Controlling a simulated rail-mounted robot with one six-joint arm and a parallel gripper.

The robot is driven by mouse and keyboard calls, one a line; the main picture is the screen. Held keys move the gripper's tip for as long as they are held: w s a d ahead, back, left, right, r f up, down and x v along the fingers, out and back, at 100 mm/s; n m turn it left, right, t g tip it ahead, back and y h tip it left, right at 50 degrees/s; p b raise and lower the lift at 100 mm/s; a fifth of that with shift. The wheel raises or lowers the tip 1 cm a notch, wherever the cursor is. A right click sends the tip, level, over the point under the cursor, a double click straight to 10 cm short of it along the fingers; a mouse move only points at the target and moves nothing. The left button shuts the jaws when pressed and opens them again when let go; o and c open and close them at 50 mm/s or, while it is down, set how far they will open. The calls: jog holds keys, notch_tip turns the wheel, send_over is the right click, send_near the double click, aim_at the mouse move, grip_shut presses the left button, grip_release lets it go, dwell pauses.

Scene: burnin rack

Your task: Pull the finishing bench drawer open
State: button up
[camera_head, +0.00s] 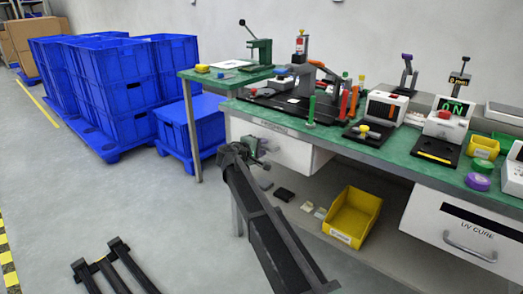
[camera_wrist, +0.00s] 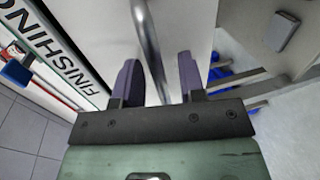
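The finishing bench drawer (camera_head: 290,152) is a white box front under the left part of the green-topped bench. A grey bar handle (camera_wrist: 149,45) stands out from the white drawer front (camera_wrist: 100,25). My gripper (camera_wrist: 158,80) is at this handle, with one dark finger on each side of the bar. The fingers are apart, with visible gaps to the bar. In the head view my gripper (camera_head: 252,150) is in front of the drawer and hides its handle. No open gap shows at the drawer.
A second white drawer (camera_head: 430,213), labelled UV CURE, is further right under the bench. A yellow bin (camera_head: 352,216) and small dark parts lie on the lower shelf (camera_head: 375,250). Blue crates (camera_head: 118,90) stand on the left. The floor (camera_head: 140,200) in front is mostly clear.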

jog(key=shift+w+d, duration=0.1)
grip_shut()
dwell(0.3)
